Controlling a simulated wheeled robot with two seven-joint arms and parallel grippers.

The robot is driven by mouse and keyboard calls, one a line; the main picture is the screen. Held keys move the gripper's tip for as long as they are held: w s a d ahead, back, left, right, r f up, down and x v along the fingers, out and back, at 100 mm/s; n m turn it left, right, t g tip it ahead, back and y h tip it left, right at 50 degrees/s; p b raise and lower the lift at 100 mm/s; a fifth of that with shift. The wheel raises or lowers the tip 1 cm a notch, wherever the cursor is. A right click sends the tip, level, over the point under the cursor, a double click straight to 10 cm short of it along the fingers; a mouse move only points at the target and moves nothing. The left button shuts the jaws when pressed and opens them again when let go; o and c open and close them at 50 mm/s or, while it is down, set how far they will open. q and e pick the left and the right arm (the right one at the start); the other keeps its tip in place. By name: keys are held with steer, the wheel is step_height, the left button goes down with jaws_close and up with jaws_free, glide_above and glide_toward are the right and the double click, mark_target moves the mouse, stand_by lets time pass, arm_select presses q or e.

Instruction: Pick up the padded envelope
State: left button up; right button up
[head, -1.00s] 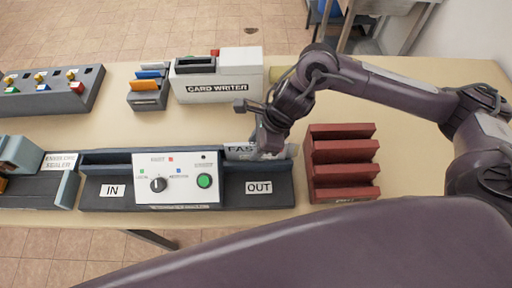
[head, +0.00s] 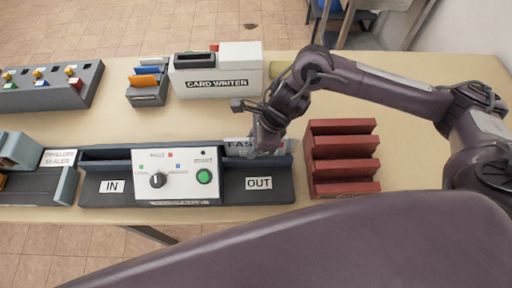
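A pale grey envelope marked "FAS…" (head: 238,147) stands upright in the slot at the OUT side of the stamping machine (head: 181,178). I take it for the padded envelope. Its right part is hidden behind my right gripper (head: 265,150). The gripper points down at the envelope, over the OUT side. Its fingertips are hidden or too small to tell whether they are open or shut on it. My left gripper is not in view.
A dark red rack (head: 343,160) stands close to the right of the OUT side. The envelope sealer (head: 58,158) is at left.

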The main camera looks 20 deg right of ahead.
jaws_close()
stand_by(0.3)
